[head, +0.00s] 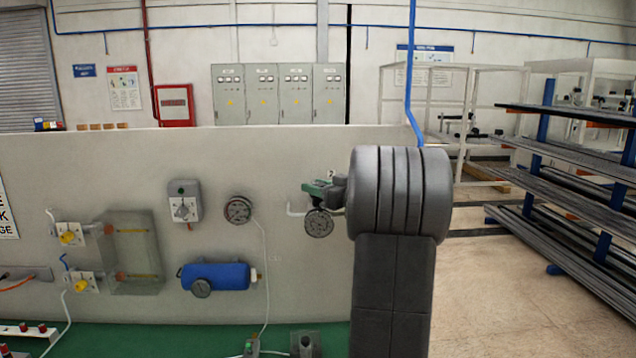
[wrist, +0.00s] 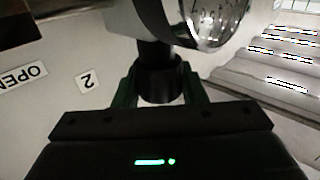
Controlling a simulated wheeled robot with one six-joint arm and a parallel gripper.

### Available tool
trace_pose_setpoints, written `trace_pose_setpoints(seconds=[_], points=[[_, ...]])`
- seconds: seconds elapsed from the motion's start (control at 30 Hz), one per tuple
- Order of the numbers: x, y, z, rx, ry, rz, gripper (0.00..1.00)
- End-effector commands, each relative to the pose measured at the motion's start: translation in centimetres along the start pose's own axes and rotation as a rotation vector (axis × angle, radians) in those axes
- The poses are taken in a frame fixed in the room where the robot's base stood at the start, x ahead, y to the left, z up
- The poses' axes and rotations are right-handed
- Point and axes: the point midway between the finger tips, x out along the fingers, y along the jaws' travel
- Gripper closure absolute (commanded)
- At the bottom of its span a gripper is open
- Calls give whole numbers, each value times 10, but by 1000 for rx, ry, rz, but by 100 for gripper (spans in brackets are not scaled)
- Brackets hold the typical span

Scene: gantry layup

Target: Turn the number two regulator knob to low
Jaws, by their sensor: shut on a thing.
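The number two regulator's black knob (wrist: 162,84) stands between the two green fingers of my gripper (wrist: 160,90) in the wrist view. My gripper is shut on it. The regulator's round gauge (wrist: 210,18) is just beyond the knob, and the "2" label (wrist: 87,81) is on the wall to the left. In the head view the gauge (head: 319,222) hangs on the grey panel, with my gripper (head: 318,188) above it. My arm hides part of the regulator there. I cannot read the knob's setting.
An "OPEN" label (wrist: 22,77) is left of the "2" label. On the panel (head: 290,160) in the head view are another gauge (head: 238,210), a grey switch box (head: 184,201) and a blue tank (head: 218,276). Racks of bars (head: 570,170) stand at right beside open floor.

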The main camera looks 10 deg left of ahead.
Motion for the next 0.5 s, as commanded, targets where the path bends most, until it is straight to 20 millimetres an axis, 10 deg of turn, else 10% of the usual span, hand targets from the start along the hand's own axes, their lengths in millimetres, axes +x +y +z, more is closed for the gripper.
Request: trace_pose_setpoints(seconds=[0.5], points=[[0,0,0,-1,0,-407,85]])
